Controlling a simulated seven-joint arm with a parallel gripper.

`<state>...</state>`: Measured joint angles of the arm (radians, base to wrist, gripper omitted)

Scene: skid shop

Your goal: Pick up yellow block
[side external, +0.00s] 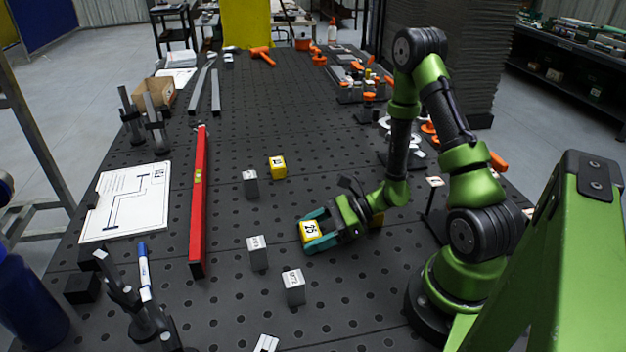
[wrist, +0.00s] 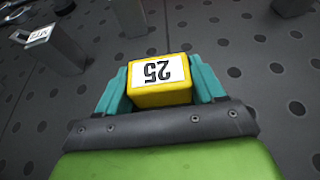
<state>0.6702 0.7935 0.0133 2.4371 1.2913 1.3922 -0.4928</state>
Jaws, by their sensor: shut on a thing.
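My gripper (side external: 323,233) is low over the perforated table, with its teal fingers shut on a yellow block (side external: 309,231) labelled 25. In the wrist view the yellow block (wrist: 159,83) sits between the two teal fingers of my gripper (wrist: 160,88), one on each side. I cannot tell whether the block touches the table or is slightly above it. Another yellow block (side external: 278,167) stands apart, farther back on the table.
Grey blocks (side external: 250,184), (side external: 257,253) and (side external: 294,287) stand to the left and in front. A red level (side external: 198,205) lies left of them, beside a white drawing sheet (side external: 126,202). A blue marker (side external: 144,270) is at the front left. Orange clamps (side external: 263,55) lie at the back.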

